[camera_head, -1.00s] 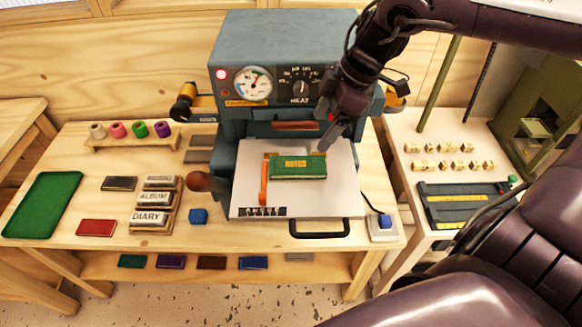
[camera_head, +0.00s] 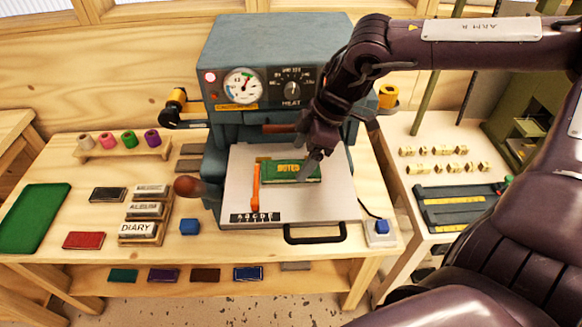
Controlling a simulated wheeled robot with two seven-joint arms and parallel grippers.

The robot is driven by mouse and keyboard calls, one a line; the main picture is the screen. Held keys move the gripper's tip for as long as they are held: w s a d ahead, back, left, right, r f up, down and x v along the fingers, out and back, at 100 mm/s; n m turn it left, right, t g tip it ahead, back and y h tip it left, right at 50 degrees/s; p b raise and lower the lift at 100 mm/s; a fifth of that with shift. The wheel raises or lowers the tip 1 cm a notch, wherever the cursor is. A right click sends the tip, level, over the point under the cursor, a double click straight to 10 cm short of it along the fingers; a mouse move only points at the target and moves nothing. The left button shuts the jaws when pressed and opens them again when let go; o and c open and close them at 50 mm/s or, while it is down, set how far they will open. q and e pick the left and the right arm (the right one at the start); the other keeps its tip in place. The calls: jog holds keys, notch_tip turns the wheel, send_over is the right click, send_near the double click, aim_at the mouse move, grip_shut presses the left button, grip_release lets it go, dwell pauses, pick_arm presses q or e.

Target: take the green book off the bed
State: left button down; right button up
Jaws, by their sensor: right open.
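The green book (camera_head: 283,171) lies flat on the pale bed (camera_head: 300,209) of the grey press (camera_head: 275,60), with gold lettering on its cover. An orange guide (camera_head: 256,188) stands along its left side. My right gripper (camera_head: 308,166) reaches in from the right, fingers pointing down at the book's right part. It is open, and its fingers hide some of the book's right end. I cannot tell whether they touch it. My left gripper is not in view.
A blue block (camera_head: 189,227) and a round-ended lever (camera_head: 187,187) are left of the bed. A black handle (camera_head: 315,234) sticks out in front.

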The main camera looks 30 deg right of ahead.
aim_at(292, 169)
jog(key=shift+x, duration=0.9)
jog(key=shift+w+a+f+p, duration=0.3)
jog(key=shift+f+p, duration=0.05)
jog(key=shift+f, duration=0.2)
jog(key=c, duration=1.2)
jog(key=shift+r, duration=0.15)
